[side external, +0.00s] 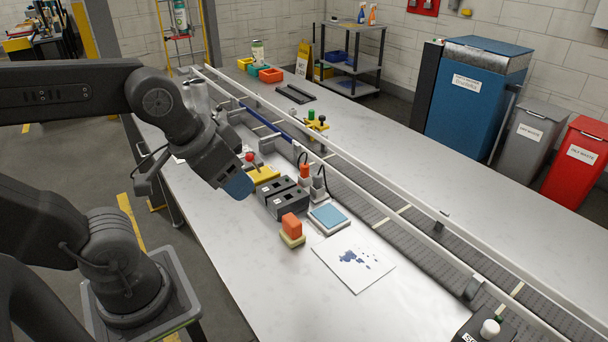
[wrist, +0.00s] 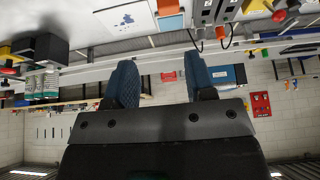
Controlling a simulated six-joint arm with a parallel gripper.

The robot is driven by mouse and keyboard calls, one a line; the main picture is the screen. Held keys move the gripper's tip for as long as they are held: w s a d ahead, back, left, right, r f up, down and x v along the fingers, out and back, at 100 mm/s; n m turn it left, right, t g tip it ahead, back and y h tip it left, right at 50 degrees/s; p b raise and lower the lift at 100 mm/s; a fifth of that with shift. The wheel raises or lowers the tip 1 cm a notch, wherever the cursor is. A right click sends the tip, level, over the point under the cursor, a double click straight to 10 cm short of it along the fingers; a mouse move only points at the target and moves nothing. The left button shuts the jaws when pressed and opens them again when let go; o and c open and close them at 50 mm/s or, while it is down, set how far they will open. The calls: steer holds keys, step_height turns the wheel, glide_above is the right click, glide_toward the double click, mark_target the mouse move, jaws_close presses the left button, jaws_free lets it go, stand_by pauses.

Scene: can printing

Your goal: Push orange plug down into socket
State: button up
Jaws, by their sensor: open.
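The orange plug (side external: 304,171) stands upright with a black cable looping from its top, close to the conveyor's near rail. Whether its lower end is seated in a socket cannot be told. A grey plug (side external: 317,183) stands beside it. Two dark socket-like blocks (side external: 290,204) lie just in front of them. My gripper (side external: 240,186) is open and empty, above the table to the left of the blocks. In the wrist view, my gripper's blue fingers (wrist: 161,85) are spread apart with nothing between them; the orange plug (wrist: 224,32) shows at the top, beyond them.
An orange block on a cream base (side external: 291,231), a blue pad (side external: 328,216) and a blue-stained sheet (side external: 353,264) lie nearer the front. A yellow holder with a red knob (side external: 263,175) is close to my gripper. The conveyor (side external: 400,215) runs behind.

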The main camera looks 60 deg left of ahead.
stand_by(0.3)
steer(key=shift+o, duration=0.5)
steer(key=n+g, duration=0.6)
steer(key=n, duration=1)
glide_above(305, 165)
step_height(305, 165, down, 3)
step_height(305, 165, down, 13)
steer(key=shift+f, duration=0.15)
steer(key=shift+c, duration=0.4)
